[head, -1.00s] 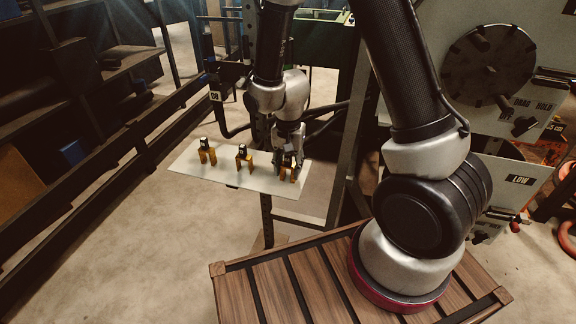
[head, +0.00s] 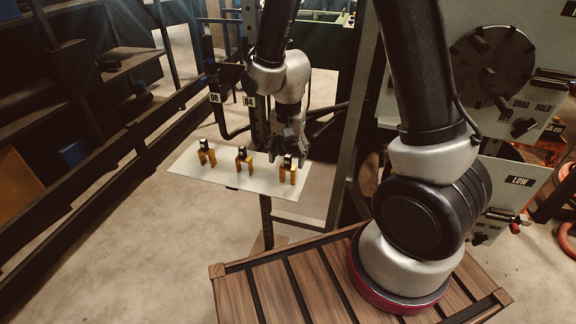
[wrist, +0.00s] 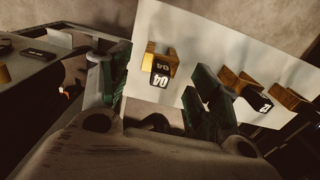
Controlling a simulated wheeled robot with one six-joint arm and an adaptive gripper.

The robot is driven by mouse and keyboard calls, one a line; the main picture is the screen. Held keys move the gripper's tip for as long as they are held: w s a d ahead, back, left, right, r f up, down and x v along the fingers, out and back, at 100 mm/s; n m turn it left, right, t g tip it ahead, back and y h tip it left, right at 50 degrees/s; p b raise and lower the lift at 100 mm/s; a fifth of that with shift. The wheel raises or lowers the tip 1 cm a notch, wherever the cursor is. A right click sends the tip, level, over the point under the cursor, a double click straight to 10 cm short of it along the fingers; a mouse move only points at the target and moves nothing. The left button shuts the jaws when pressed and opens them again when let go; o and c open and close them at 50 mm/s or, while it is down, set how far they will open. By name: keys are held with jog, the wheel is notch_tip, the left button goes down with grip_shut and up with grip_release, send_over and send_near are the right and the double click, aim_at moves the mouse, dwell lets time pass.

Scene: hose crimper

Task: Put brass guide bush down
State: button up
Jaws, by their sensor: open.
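I cannot tell by shape which is the guide bush. My gripper (head: 288,152) is open and empty, just above and behind the right piece. In the wrist view my gripper's dark green fingers (wrist: 158,100) are spread, with a brass piece (wrist: 163,58) bearing a black "04" tag ahead between them. The other brass pieces show to the right there, one partly beside a finger.
A dark upright post (head: 345,150) stands right of the plate. Small number tags hang behind the plate, one reading "04" (head: 249,101). Dark shelving (head: 80,80) fills the left. Open floor lies in front of the plate.

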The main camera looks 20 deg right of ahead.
notch_tip(320, 180, up, 7)
jog(key=shift+r, duration=0.1)
jog(key=shift+d+r, duration=0.15)
jog(key=shift+r, duration=0.1)
jog(key=s+d+r+n+t, duration=0.1)
jog(key=s+d+r+n, duration=0.1)
jog(key=s+d+r, duration=0.3)
jog(key=s+d+r+n+t, duration=0.1)
jog(key=d+r, duration=0.2)
jog(key=r, duration=0.3)
jog(key=s+d+r+n+t, duration=0.1)
jog(key=s+d+r+n, duration=0.1)
jog(key=s, duration=0.4)
jog(key=s+d+r+n+t, duration=0.1)
jog(key=s+d+r+n, duration=0.1)
jog(key=s+d+r, duration=0.2)
jog(key=shift+s+d+r, duration=0.3)
jog(key=shift+s+r, duration=0.1)
jog(key=shift+s, duration=0.7)
